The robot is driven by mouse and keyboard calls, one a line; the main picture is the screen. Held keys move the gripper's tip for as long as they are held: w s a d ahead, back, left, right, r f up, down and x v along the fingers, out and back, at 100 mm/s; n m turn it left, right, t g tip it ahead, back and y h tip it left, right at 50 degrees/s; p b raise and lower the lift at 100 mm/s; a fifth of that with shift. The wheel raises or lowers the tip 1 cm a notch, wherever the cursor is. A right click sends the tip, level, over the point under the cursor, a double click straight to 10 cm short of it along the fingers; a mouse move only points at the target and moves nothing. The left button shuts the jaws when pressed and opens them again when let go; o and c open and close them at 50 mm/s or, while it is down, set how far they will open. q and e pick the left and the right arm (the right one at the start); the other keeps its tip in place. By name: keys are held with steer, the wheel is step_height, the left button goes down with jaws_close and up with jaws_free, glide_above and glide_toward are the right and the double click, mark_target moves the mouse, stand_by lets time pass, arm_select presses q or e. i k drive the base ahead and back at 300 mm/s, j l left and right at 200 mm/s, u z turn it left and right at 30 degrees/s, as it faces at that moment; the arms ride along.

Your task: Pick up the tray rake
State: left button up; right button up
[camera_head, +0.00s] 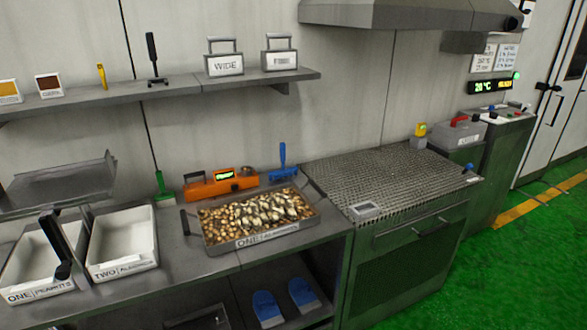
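No rake is labelled as such. A blue upright tool (282,163) with a wide toothed-looking foot stands on the counter behind the metal tray (312,229), which is full of nuts and marked ONE. A black-handled tool (152,60) with a flat foot stands on the wall shelf. A small green tool (161,187) stands left of the orange device. I cannot tell for sure which of these is the tray rake. Neither of my grippers is in view.
An orange device (222,184) lies behind the metal tray. A perforated metal worktop (390,180) is at the right. Blue gloves (266,308) lie on the shelf below.

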mark_target(284, 172)
steer(key=i+l, duration=0.8)
steer(key=l, duration=0.15)
steer(key=i+l, duration=0.8)
steer(key=l, duration=0.2)
steer(key=l+z, duration=0.05)
